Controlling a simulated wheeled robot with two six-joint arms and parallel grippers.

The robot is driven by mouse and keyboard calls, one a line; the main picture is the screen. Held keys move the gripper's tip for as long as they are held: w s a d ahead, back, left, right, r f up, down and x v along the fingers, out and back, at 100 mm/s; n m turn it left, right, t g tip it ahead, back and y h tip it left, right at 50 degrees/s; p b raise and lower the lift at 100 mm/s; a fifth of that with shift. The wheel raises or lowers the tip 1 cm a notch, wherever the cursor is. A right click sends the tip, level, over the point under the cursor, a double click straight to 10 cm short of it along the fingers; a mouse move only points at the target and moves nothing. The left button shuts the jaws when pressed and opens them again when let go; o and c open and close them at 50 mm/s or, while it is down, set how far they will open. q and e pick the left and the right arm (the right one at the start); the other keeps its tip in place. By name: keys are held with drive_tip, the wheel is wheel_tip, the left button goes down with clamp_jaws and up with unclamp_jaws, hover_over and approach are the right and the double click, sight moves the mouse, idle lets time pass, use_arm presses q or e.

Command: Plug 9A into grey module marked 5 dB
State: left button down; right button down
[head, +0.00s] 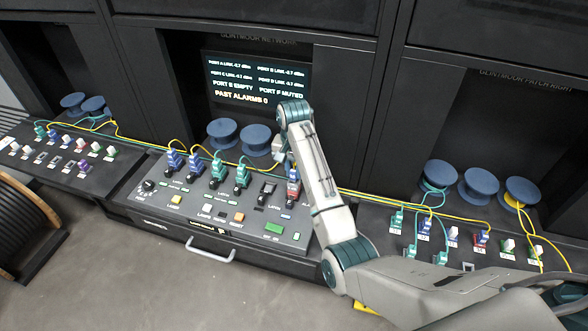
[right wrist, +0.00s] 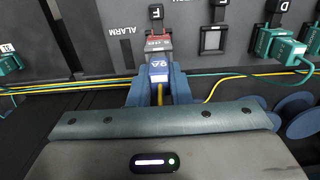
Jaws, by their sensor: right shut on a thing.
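A blue plug marked 9A (right wrist: 159,72) with a yellow cable shows in the right wrist view. My right gripper (right wrist: 158,84) is shut on it, one blue finger on each side. Directly in front of the plug is a grey module with a red band (right wrist: 158,43), at the port lettered F. The plug lines up with the module and is against it or very close; I cannot tell whether it is seated. The module's small print is too blurred to read. In the head view the red-and-grey module (head: 293,189) stands on the middle console, below my right gripper (head: 288,166). My left gripper is out of view.
An uncabled dark port (head: 267,193) sits left of the module. Several cabled blue and green plugs stand further left. Blue spools (head: 223,132) are behind, with yellow cables along the console back. A screen (head: 255,79) reads "PORT F MUTED" and "PAST ALARMS 0".

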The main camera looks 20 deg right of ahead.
drive_tip(key=shift+f, duration=0.5)
idle(0.6)
drive_tip(key=c, duration=1.3)
unclamp_jaws()
drive_tip(key=shift+o, duration=0.2)
drive_tip(key=shift+r, duration=0.15)
